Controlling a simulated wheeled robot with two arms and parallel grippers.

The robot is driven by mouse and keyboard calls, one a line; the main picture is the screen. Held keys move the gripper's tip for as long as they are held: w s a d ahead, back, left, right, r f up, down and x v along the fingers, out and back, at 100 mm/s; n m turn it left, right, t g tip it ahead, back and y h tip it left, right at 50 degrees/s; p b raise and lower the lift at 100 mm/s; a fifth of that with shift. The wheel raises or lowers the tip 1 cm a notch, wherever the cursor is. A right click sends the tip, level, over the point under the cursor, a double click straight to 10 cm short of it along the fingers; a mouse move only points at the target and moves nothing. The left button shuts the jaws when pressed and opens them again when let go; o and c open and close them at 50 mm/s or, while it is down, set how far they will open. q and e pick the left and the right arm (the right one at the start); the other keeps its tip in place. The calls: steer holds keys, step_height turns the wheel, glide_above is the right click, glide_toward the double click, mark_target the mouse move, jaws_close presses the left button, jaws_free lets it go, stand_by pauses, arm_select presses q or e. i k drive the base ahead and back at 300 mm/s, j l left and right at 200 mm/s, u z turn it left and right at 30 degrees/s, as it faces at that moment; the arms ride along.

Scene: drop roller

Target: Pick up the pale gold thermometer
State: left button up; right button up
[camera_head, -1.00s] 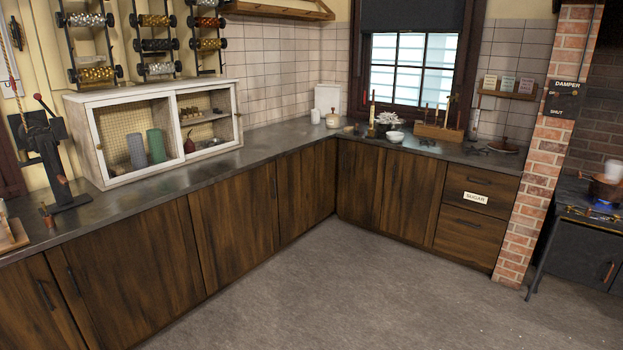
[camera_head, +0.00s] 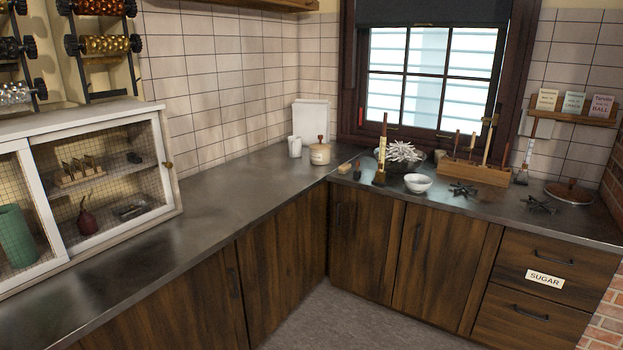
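A tall, narrow, pale gold upright piece (camera_head: 381,152), which looks like the thermometer, stands on the counter below the window, in front of a dark bowl of white pieces. It is small here, so I cannot make out a scale on it. Neither of my grippers is in view.
A mesh-front cabinet (camera_head: 105,180) stands left. The counter between is clear.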

mark_target(383, 138)
steer(key=i+j+z, duration=0.1)
steer(key=i+z, duration=0.15)
steer(key=i, duration=0.2)
steer(key=i+j+z, duration=0.2)
steer(key=i, duration=0.2)
steer(key=i+j+z, duration=0.25)
steer(key=i, duration=0.2)
steer(key=z, duration=1.85)
steer(key=u, duration=1.85)
steer(key=i, duration=0.5)
